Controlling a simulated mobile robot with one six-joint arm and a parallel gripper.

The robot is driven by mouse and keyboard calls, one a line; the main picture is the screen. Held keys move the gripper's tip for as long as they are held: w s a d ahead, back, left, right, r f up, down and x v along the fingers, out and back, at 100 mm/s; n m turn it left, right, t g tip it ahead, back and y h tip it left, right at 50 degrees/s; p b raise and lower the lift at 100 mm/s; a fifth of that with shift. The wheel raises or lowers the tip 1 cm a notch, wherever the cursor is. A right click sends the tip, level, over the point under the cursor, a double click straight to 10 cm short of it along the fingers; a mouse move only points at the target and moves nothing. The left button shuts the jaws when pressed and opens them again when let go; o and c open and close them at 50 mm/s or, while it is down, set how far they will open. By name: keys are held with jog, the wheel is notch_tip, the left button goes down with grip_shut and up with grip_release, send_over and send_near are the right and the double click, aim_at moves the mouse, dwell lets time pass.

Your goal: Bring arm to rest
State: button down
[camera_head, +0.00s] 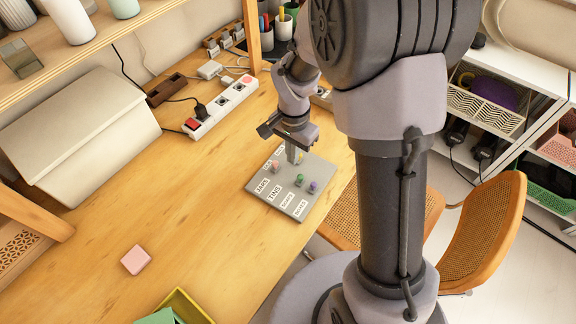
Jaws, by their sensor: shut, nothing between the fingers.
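My gripper (293,153) points down over a grey board (318,174) with white labels and several small coloured pegs. Its fingers are shut with nothing between them, and the tips are close to the board's upper part. I cannot tell if they touch it. My arm reaches down from the top of the picture, and its thick dark links and column hide part of the desk's right side.
The wooden desk (190,215) holds a pink block (135,260), a white power strip (222,107) and a pale box (75,135). A yellow-green bin (187,305) is at the bottom edge. An orange chair (485,232) stands at the right. The desk's middle is clear.

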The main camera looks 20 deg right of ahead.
notch_tip(320, 180, up, 3)
jog(key=shift+r+p, duration=0.15)
jog(key=shift+p, duration=0.8)
jog(key=s+a+r+n+t, duration=0.15)
jog(key=s+r, duration=0.35)
jog(key=r, duration=0.7)
jog(key=s+a+r+n+t+y, duration=0.1)
jog(key=s+r+n+t, duration=0.1)
jog(key=s+r, duration=0.2)
jog(key=s+a+r+n+t+y, duration=0.1)
jog(key=s+r, duration=0.3)
jog(key=s, duration=0.5)
jog(key=shift+a+r+n+t, duration=0.25)
jog(key=shift+a+n+t, duration=0.05)
jog(key=shift+n+t, duration=0.4)
